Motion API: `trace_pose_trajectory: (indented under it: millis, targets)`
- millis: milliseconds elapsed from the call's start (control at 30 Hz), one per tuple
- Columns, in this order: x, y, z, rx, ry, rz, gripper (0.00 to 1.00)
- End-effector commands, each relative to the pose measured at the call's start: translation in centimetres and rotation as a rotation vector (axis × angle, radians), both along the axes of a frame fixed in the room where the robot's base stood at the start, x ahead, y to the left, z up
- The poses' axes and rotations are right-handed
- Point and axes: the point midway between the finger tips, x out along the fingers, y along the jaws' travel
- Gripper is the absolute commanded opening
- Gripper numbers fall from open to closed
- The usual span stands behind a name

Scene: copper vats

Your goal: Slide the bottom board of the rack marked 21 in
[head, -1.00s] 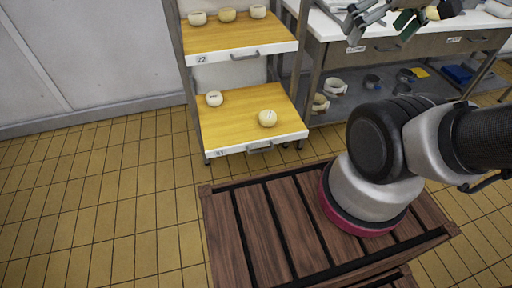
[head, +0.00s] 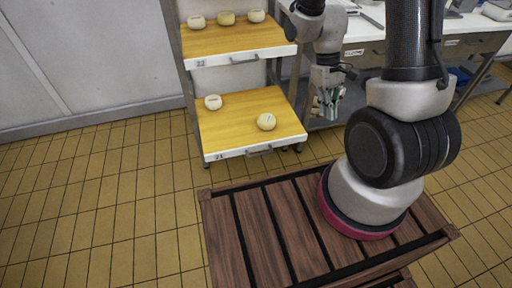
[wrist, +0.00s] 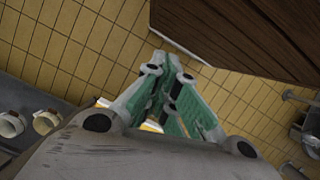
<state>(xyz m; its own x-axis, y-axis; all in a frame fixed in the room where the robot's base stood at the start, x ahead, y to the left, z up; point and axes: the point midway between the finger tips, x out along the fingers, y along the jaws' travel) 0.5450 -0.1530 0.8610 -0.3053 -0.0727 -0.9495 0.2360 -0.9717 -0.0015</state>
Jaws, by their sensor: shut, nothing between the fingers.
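The bottom board (head: 240,117) is a yellow wooden shelf with a white front edge, a tag reading 21 and a grey handle (head: 260,153). It juts forward from the metal rack and carries two round pale cheeses, one at the back left (head: 213,102) and one near the right (head: 266,121). My gripper (head: 328,112) points down just right of the board, beside the rack's right side, apart from the handle. In the wrist view its green-padded fingers (wrist: 174,72) come together at the tips with nothing between them. The board cannot be made out in the wrist view.
An upper board (head: 230,40) tagged 22 holds several cheeses and has its own handle. A white-topped workbench (head: 370,30) with drawers stands right of the rack, behind my arm. Pale round items (wrist: 45,121) show on a grey surface in the wrist view. Tiled floor left of the rack is clear.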

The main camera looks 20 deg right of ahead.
Motion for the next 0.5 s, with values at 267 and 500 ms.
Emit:
trace_pose_trajectory:
  millis: [267,500]
  targets:
    - [1.2,0.8,-15.6,0.1,0.016,0.274,0.0]
    - [1.1,3.3,-28.0,0.248,-0.118,0.56,0.0]
